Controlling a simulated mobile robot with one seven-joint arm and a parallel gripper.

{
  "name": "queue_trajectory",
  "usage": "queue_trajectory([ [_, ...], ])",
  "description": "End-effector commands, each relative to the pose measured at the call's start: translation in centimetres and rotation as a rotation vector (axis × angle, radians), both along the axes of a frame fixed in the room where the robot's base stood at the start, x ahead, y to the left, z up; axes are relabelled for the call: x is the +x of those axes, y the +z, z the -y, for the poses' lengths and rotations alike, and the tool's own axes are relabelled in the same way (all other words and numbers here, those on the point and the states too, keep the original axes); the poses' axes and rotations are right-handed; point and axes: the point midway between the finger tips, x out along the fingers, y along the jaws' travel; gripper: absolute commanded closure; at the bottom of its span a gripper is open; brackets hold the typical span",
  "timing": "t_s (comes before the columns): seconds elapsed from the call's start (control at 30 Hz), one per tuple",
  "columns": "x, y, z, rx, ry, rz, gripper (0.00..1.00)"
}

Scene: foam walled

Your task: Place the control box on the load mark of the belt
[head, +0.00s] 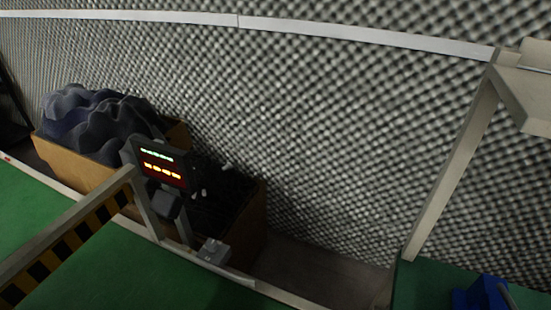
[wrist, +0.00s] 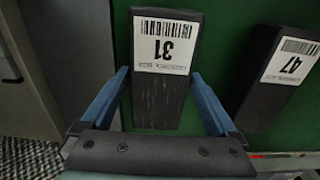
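In the wrist view, a tall dark box (wrist: 158,102) with a white barcode label reading 31 stands between the two blue fingers of my gripper (wrist: 160,74). The fingertips lie close along its left and right edges; whether they touch it I cannot tell. A second dark box (wrist: 262,95) with a label reading 47 is to the right, apart from the gripper. I cannot tell which one is the control box. Green surface (wrist: 225,30) shows behind both. In the head view, a green belt-like surface (head: 100,270) runs along the lower left. I cannot make out a load mark.
A display post (head: 160,165) and a striped barrier (head: 75,235) stand by the green surface. A small grey box (head: 213,251) sits on its edge. Behind are bins (head: 85,172) of dark foam. A pale frame (head: 455,165) and a blue item (head: 485,294) are at right.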

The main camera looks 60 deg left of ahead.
Motion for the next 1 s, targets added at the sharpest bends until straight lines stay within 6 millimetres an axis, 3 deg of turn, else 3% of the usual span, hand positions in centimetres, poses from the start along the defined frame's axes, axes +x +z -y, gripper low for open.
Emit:
queue_trajectory([
  [0.37,0.0,1.0,0.0,0.001,0.000,0.001,0.00],
  [0.8,0.1,9.9,-0.1,0.002,0.000,0.003,0.00],
  [1.0,0.1,12.0,0.0,0.000,0.000,0.001,0.00],
])
